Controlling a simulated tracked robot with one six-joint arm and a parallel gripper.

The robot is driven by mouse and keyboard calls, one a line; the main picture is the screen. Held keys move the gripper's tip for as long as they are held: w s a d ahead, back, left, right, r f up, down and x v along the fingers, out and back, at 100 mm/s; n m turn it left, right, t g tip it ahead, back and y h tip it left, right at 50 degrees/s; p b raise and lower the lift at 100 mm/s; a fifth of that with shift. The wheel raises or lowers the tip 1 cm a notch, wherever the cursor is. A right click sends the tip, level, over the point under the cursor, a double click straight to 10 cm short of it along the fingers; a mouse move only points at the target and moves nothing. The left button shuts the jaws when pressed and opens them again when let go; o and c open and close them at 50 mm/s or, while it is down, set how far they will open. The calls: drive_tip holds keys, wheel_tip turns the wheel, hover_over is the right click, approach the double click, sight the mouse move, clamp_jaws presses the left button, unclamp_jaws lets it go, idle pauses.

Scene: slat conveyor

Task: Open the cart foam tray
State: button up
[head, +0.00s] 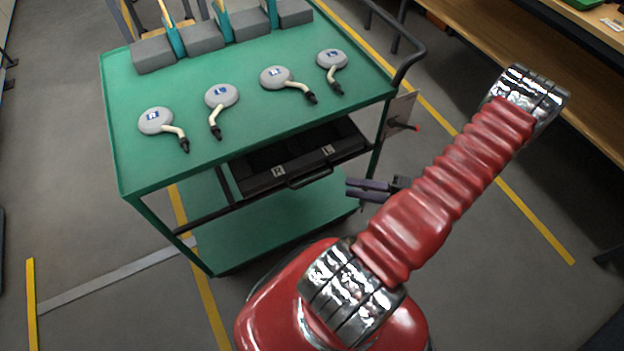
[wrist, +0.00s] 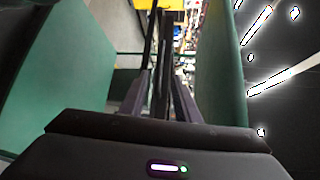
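The foam tray (head: 255,183) is a black drawer-like tray under the top of the green cart (head: 215,160). It sits within the cart frame, with white R and L labels on its front. Its dark bar handle (head: 309,180) is on the front edge. My gripper (head: 350,188) is just right of the handle in the head view, with its purple-grey fingers parted and pointing left at the cart. In the wrist view, my gripper (wrist: 160,78) also shows parted fingers. A dark narrow bar runs between them there; I cannot tell whether it is the handle.
Several grey discs with cream stems, such as one labelled R (head: 156,120), lie on the cart top. Grey blocks (head: 153,54) line its back edge. The cart's lower shelf (head: 260,228) looks empty. A wooden bench (head: 520,60) stands at right. The floor in front is clear.

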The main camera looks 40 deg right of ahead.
sight(312, 179)
idle(0.3)
drive_tip(key=shift+x, duration=6.9)
drive_tip(key=shift+f, duration=0.1)
clamp_jaws()
